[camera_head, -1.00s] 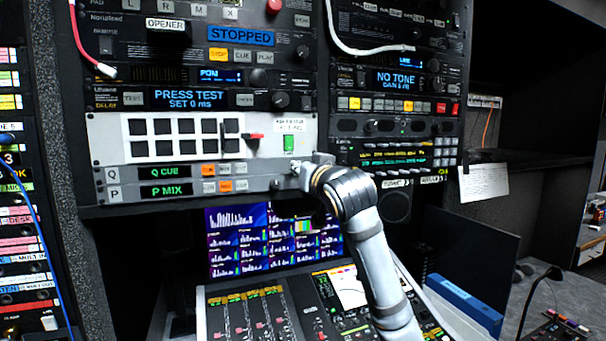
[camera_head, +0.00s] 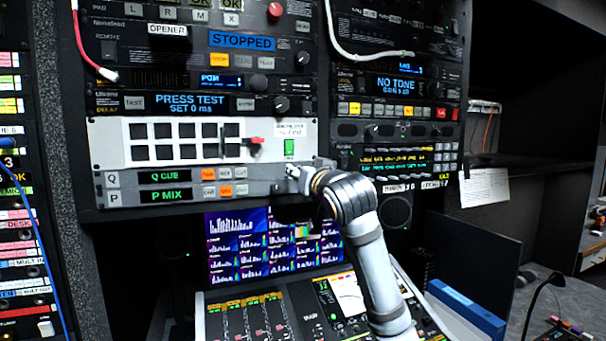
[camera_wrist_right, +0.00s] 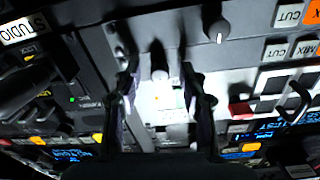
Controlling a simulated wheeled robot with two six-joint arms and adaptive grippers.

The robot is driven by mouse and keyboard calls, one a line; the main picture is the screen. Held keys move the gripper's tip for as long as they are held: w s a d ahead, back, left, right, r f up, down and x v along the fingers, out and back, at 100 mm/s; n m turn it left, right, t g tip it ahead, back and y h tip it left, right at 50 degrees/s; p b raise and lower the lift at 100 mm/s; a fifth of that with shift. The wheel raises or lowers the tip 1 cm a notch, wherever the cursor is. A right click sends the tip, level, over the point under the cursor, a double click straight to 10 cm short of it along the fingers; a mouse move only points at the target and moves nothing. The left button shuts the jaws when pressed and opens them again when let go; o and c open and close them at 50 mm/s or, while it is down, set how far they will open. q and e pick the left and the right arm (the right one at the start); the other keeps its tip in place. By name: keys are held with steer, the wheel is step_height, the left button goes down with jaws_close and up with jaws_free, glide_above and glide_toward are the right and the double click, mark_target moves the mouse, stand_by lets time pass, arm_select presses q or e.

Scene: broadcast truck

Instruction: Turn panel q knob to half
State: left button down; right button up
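Panel Q (camera_head: 113,179) is a thin grey strip with a green "Q CUE" display (camera_head: 163,176), above the similar P panel. My right gripper (camera_head: 295,174) is at its right end and hides the knob in the head view. In the right wrist view, where the panels are upside down, a small grey knob (camera_wrist_right: 160,62) lies between the fingers of my right gripper (camera_wrist_right: 160,80). The fingers are open, with gaps visible on both sides. Its pointer cannot be made out. Another dark knob with a white line (camera_wrist_right: 218,32) is beside it. My left gripper is not in view.
The white button panel (camera_head: 110,137) with a green switch (camera_head: 290,147) is just above panel Q. Another rack with knobs and keys (camera_head: 405,155) stands close at the right. A monitor (camera_head: 235,245) and a mixing desk (camera_head: 245,315) are below.

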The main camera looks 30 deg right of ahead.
steer(key=v, duration=1.2)
steer(key=shift+r, duration=0.1)
stand_by(0.4)
